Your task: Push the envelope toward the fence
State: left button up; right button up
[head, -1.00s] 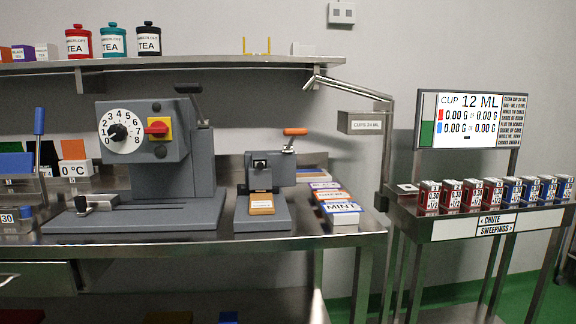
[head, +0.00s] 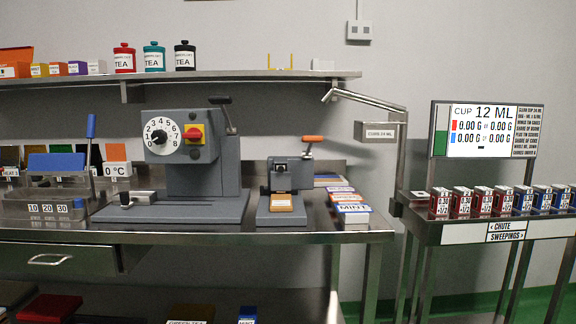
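A small tan envelope-like packet (head: 281,203) with a white label lies on the bed of a small grey press (head: 285,180) with an orange-tipped lever. I take it for the envelope, but cannot be sure. No part is clearly recognisable as the fence; a dark upright block stands behind the packet on the press. Neither of my grippers is in view.
The press stands on a steel bench (head: 330,238) beside a larger grey dial machine (head: 190,140). Labelled boxes (head: 350,208) lie to its right. A shelf (head: 220,78) with tea tins hangs above. A stand with red and blue boxes and a screen (head: 490,130) is at right.

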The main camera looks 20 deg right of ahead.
aim_at(279, 203)
jog(key=u, duration=0.05)
jog(key=i, duration=0.9)
jog(key=u, duration=0.05)
